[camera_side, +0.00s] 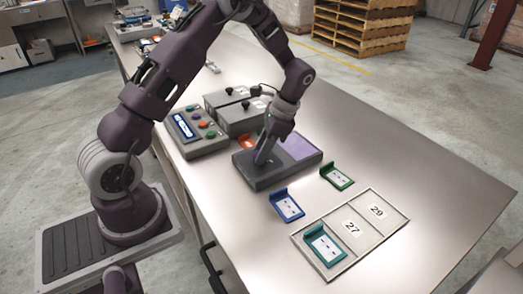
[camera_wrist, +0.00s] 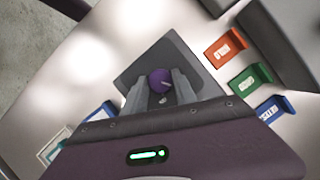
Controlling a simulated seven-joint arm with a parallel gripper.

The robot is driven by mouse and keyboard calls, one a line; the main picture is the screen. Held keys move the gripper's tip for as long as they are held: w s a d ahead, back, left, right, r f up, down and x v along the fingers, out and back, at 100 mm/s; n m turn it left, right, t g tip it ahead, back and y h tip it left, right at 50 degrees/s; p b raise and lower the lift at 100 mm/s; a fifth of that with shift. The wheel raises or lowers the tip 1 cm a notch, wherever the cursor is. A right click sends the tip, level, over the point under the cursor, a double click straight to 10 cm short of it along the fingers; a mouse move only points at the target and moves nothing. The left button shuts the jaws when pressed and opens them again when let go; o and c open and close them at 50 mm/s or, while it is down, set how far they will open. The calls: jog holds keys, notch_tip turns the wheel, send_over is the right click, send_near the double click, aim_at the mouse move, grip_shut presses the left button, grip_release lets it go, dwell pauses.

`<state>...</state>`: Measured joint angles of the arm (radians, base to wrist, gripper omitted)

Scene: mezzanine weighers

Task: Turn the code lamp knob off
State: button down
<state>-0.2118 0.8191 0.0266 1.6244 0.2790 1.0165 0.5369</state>
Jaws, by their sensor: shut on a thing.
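The code lamp is a low dark grey box (camera_side: 262,180) on the table, with a pale purple panel (camera_side: 297,147) on its right part in the side view. Its round purple knob (camera_wrist: 161,79) shows in the wrist view, with a light pointer mark on it. My gripper (camera_side: 263,157) points down onto the box's dark left part and hides the knob in the side view. In the wrist view my two grey fingers (camera_wrist: 161,88) are shut on the knob, one on each side.
A console with coloured buttons (camera_side: 194,133) and grey lidded boxes (camera_side: 240,119) stand behind the lamp. An orange holder (camera_wrist: 224,49) is close to it. Blue (camera_side: 287,206) and green (camera_side: 338,176) card holders lie in front, beside a numbered tray (camera_side: 346,265) holding a teal one (camera_side: 323,246). The table's right is clear.

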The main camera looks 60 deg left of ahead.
jog(key=shift+n+h, duration=0.3)
jog(key=shift+n, duration=0.3)
jog(key=c, duration=1)
grip_release()
jog(key=shift+r, duration=0.1)
